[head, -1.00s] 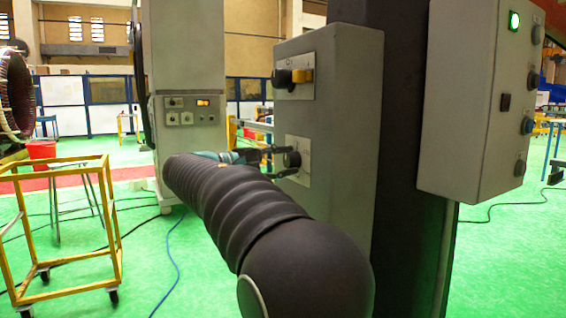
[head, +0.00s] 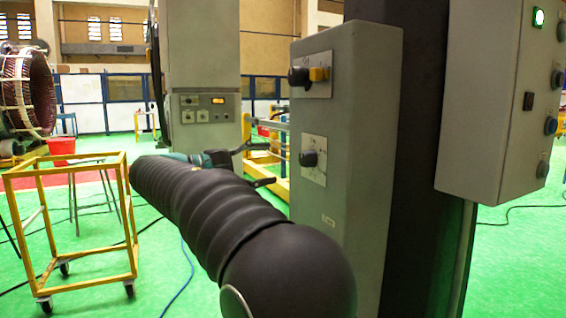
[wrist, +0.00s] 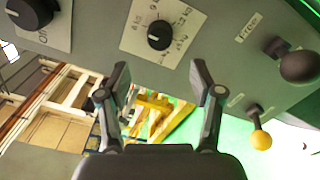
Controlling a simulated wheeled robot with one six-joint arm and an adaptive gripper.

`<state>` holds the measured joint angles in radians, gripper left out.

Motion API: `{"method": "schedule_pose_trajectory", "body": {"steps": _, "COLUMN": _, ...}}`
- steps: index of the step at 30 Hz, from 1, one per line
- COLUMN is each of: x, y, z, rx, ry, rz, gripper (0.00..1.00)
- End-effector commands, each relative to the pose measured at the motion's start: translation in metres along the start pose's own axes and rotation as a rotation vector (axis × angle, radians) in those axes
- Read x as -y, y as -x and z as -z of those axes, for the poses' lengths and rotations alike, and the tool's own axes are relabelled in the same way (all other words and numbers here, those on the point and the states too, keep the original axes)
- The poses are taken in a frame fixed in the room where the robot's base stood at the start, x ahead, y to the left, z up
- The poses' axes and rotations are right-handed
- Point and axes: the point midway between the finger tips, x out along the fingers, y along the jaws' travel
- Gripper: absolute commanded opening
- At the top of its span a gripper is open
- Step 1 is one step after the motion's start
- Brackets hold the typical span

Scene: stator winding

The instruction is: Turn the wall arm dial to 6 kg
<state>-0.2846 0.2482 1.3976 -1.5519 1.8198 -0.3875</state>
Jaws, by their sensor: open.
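The dial is a black round knob on a white plate on the grey box, seen in the head view (head: 309,158) and the wrist view (wrist: 159,36). In the wrist view it has a pale pointer mark towards its left side. Marks ring it, with "kg" lettering, but the numbers are too small to read surely. My gripper (head: 258,166) is open and empty, to the left of the dial and apart from it. In the wrist view my gripper (wrist: 160,72) has its two fingers spread below the dial, with nothing between them.
A black knob with a yellow part (head: 317,74) sits above the dial. The wrist view shows another black knob (wrist: 35,10), a dark ball knob (wrist: 298,64) and a yellow ball lever (wrist: 260,138). A grey control box (head: 490,110) stands right; a yellow trolley (head: 70,170) stands left.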

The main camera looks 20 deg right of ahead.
Motion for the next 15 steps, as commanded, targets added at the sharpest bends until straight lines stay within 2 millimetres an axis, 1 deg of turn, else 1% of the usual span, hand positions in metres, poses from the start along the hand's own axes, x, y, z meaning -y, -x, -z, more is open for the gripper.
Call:
{"method": "schedule_pose_trajectory", "body": {"steps": 1, "x": 0.0, "y": 0.009, "z": 0.001, "rx": -0.002, "ry": 0.0, "rz": -0.001, "gripper": 0.66}}
{"method": "schedule_pose_trajectory", "body": {"steps": 6, "x": 0.0, "y": 0.025, "z": 0.0, "rx": -0.001, "ry": -0.001, "rz": 0.0, "gripper": 0.66}}
{"method": "schedule_pose_trajectory", "body": {"steps": 9, "x": 0.0, "y": 0.029, "z": 0.0, "rx": 0.0, "ry": -0.001, "rz": 0.0, "gripper": 0.66}}
{"method": "schedule_pose_trajectory", "body": {"steps": 15, "x": 0.0, "y": 0.03, "z": 0.0, "rx": 0.001, "ry": -0.001, "rz": 0.0, "gripper": 0.66}}
